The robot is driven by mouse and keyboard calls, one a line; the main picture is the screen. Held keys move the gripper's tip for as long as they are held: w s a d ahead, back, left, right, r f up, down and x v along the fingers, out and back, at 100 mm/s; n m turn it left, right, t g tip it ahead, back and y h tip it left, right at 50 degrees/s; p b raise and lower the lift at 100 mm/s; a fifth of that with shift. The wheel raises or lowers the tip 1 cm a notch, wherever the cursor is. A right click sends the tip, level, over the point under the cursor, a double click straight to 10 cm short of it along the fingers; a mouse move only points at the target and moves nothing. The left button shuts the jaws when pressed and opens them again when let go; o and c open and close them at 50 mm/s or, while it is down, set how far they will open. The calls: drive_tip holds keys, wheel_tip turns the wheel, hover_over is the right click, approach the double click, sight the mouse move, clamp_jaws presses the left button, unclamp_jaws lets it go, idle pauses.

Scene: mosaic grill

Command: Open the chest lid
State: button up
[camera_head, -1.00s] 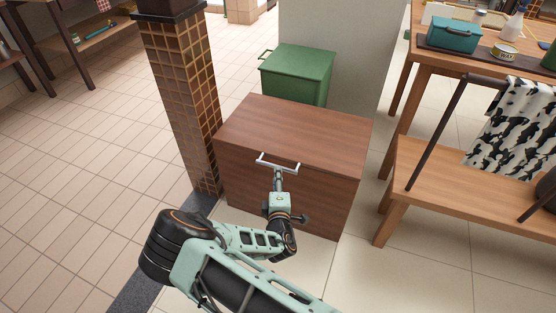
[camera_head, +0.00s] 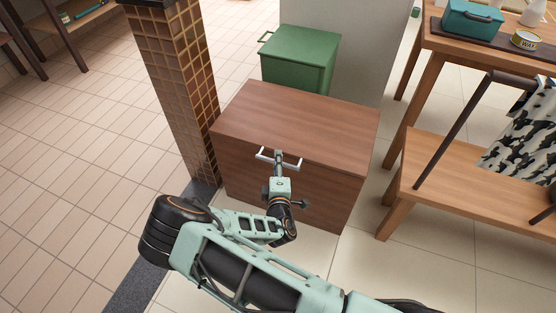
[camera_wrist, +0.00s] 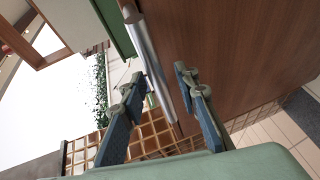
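The brown wooden chest (camera_head: 300,115) stands on the floor with its lid shut, and its wood fills the right of the wrist view (camera_wrist: 235,55). A pale metal bar handle (camera_head: 291,165) runs along the upper front edge of the lid. In the wrist view the handle (camera_wrist: 150,55) slants down between my two fingers. My gripper (camera_head: 279,155) is at the middle of the handle. In the wrist view my gripper (camera_wrist: 158,92) is open, with visible space between the fingers and the bar. Contact with the handle cannot be seen.
A tiled pillar (camera_head: 180,90) stands close to the chest's left side. A green box (camera_head: 300,60) is behind it, by a pale wall. A wooden bench (camera_head: 470,205) with a cow-patterned cloth (camera_head: 520,130) is on the right.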

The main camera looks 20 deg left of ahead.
drive_tip(key=shift+c, duration=0.4)
clamp_jaws()
drive_tip(key=shift+r, duration=0.1)
